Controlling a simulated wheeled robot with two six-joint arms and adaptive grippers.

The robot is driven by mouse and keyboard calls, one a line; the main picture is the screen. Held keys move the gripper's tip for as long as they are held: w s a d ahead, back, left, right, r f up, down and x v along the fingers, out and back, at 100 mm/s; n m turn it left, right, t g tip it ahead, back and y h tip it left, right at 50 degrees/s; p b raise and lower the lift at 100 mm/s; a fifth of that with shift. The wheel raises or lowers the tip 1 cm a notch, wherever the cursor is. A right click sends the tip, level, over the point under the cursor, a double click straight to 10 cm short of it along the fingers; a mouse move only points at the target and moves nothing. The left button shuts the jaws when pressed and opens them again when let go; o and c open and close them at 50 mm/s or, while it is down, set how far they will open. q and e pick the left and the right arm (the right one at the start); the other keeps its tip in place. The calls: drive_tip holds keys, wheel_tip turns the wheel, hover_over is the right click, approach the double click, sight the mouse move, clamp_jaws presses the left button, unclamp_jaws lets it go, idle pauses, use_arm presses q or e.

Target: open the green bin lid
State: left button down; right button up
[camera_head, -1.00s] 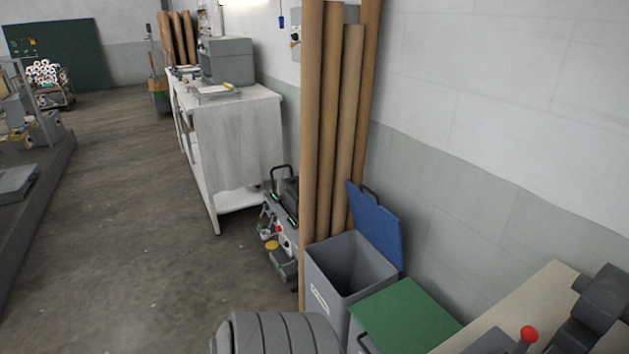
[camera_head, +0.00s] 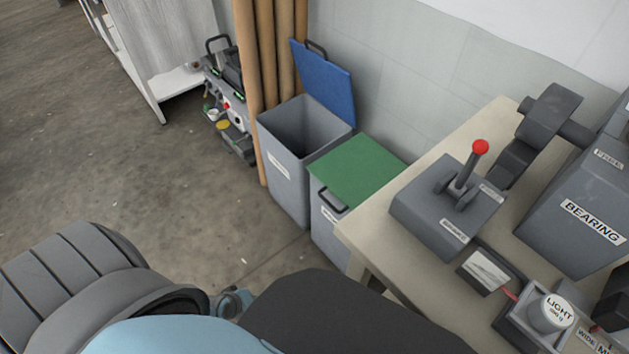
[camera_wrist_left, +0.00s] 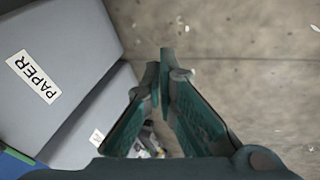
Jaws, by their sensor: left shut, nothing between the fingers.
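The green bin lid (camera_head: 358,168) lies flat and closed on a grey bin (camera_head: 328,222). A dark handle (camera_head: 331,201) sits at its front edge. My left gripper (camera_head: 232,303) is low in the head view, in front of the bins and apart from the lid; my own body partly hides it. In the left wrist view its fingers (camera_wrist_left: 164,72) are shut and empty above the floor. A grey bin side with a PAPER label (camera_wrist_left: 33,77) is left of them, and a thin green strip shows at the lower left. My right gripper is not in view.
A grey bin (camera_head: 284,165) with its blue lid (camera_head: 325,82) standing open is beside the green-lidded one. Tall brown tubes (camera_head: 268,60) lean behind. A bench (camera_head: 375,240) with a red-knobbed lever box (camera_head: 447,205) stands close at the right. Open floor (camera_head: 150,185) lies left.

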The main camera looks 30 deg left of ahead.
use_arm(q)
drive_tip(key=w+a+r+n+t+h+b, duration=0.1)
drive_tip(key=w+r+n+t+b, duration=0.2)
drive_tip(key=w+n, duration=0.4)
drive_tip(key=w+r+n+t+h+b, duration=0.1)
drive_tip(key=w+r+n+t, duration=0.1)
drive_tip(key=w+r+n, duration=0.5)
drive_tip(key=w+d+r+n+t+h+b, duration=0.25)
drive_tip(key=w+r+n, duration=0.35)
drive_tip(key=w+r, duration=0.35)
drive_tip(key=w+d+t, duration=0.1)
drive_tip(key=w+d, duration=0.2)
drive_tip(key=w, duration=0.7)
drive_tip(key=shift+d+r+p, duration=0.25)
drive_tip(key=shift+r+p, duration=0.05)
drive_tip(key=shift+p, duration=0.05)
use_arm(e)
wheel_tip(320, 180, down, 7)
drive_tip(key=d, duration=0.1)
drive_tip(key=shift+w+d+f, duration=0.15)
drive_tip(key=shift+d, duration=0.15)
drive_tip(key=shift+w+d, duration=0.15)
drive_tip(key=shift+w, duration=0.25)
use_arm(q)
drive_tip(key=shift+f, duration=0.15)
